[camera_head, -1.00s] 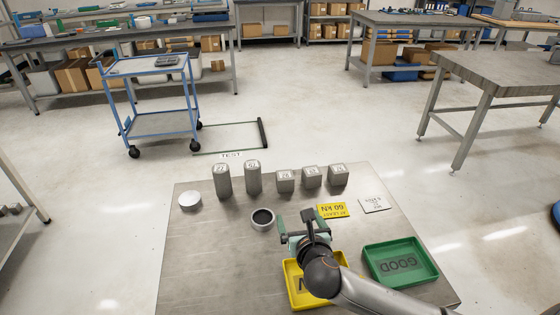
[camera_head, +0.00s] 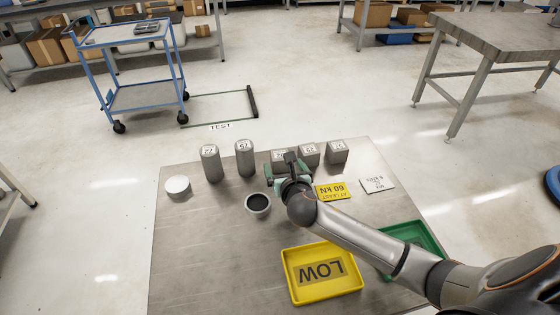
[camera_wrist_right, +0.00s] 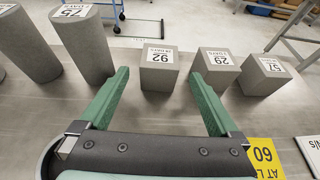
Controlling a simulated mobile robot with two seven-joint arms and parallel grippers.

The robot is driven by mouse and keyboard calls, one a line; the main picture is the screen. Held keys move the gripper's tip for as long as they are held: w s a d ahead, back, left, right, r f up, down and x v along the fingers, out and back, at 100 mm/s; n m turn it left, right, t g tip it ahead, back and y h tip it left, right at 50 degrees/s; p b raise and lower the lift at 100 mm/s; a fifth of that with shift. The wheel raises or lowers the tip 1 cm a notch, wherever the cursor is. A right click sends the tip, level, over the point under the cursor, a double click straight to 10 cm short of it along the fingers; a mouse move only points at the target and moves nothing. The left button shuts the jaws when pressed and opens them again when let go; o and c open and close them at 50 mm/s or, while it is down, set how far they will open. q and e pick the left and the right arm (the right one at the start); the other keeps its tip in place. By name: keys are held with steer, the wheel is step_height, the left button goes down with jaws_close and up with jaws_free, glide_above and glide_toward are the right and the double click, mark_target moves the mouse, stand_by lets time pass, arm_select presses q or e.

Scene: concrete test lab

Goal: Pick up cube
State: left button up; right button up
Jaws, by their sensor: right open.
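Three grey concrete cubes with white number labels stand in a row at the back of the metal table. The left cube (camera_head: 277,155) is partly covered by my right gripper (camera_head: 279,172) in the head view. In the right wrist view this cube (camera_wrist_right: 157,77), labelled 92, stands ahead of and between the open green fingers, with nothing held. The middle cube (camera_head: 308,153), labelled 29 (camera_wrist_right: 214,70), and the right cube (camera_head: 337,152), labelled 57 (camera_wrist_right: 263,75), stand to its right. My left gripper is not in view.
Two tall grey cylinders (camera_head: 210,165) (camera_head: 245,160) stand left of the cubes. A white-topped disc (camera_head: 177,186) and a round cup (camera_head: 258,206) are nearby. A yellow LOW tray (camera_head: 322,293), a green tray (camera_head: 432,236), a yellow sign (camera_head: 332,191) and a white card (camera_head: 378,185) lie right.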

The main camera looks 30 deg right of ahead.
mark_target(282, 163)
steer(key=shift+b+x, duration=0.3)
steer(key=shift+x, duration=2.4)
steer(key=shift+a, duration=0.1)
steer(key=shift+r, duration=0.1)
jaws_close()
